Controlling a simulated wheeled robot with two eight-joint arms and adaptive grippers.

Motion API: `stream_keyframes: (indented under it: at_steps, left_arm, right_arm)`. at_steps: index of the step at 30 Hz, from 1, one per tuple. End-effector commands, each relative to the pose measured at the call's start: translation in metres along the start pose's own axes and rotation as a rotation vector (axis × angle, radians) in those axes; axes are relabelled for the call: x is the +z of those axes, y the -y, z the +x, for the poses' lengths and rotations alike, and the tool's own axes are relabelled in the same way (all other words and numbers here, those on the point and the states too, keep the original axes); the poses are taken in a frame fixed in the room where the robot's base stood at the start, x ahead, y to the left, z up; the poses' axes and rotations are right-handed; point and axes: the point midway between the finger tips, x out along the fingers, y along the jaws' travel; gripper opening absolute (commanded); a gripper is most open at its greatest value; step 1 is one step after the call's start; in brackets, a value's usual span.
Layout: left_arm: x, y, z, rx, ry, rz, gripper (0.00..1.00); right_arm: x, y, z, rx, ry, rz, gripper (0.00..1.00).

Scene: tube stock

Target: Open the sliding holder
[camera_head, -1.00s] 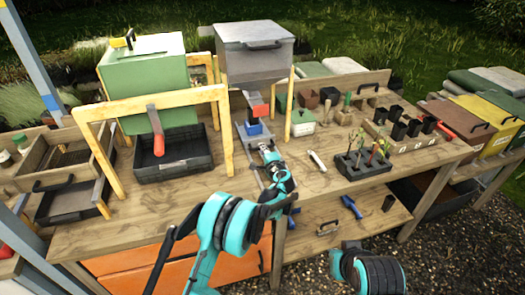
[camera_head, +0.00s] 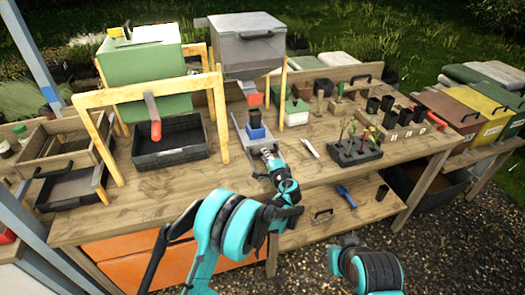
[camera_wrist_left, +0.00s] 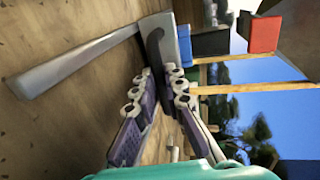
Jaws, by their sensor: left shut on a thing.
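The sliding holder is a grey metal piece (camera_head: 238,133) with a blue block (camera_head: 256,132) on it, on the bench below the grey hopper (camera_head: 249,45) and its red spout (camera_head: 255,99). In the left wrist view the holder shows a grey arm (camera_wrist_left: 75,66) and a dark curved handle (camera_wrist_left: 155,45), with the blue block (camera_wrist_left: 184,45) behind. My left gripper (camera_head: 267,153) is at the holder's front end, its fingers (camera_wrist_left: 162,78) shut on the dark handle. The gripper partly hides the handle in the head view.
A white-handled tool (camera_head: 309,149) and a black seedling tray (camera_head: 357,158) lie to the right. The bench in front of the holder is mostly bare.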

Motion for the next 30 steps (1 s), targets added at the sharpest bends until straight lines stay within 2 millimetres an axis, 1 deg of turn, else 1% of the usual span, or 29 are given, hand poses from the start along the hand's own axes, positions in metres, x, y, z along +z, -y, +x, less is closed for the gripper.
stream_keyframes:
  at_steps: [1, 6, 15, 21, 25, 30]
  left_arm:
    - [0.000, -0.003, -0.010, 0.001, -0.001, 0.001, 0.00]
    - [-0.001, -0.010, -0.042, 0.000, -0.002, 0.001, 0.00]
    - [0.000, -0.020, -0.089, 0.001, -0.002, 0.001, 0.00]
    - [0.000, -0.024, -0.110, 0.001, -0.001, 0.000, 0.00]
    - [0.000, -0.026, -0.117, 0.001, 0.001, 0.000, 0.00]
    - [0.000, -0.026, -0.121, 0.001, 0.001, 0.000, 0.00]
  right_arm:
    - [0.001, 0.000, 0.002, 0.000, 0.000, 0.000, 0.00]
    - [0.003, 0.000, 0.005, 0.000, 0.000, 0.000, 0.00]
    - [0.007, 0.000, 0.009, 0.000, 0.000, 0.000, 0.00]
    - [0.008, 0.000, 0.011, 0.000, 0.000, 0.000, 0.00]
    - [0.009, 0.000, 0.012, 0.000, 0.000, 0.000, 0.00]
    - [0.009, 0.000, 0.012, 0.000, 0.000, 0.000, 0.00]
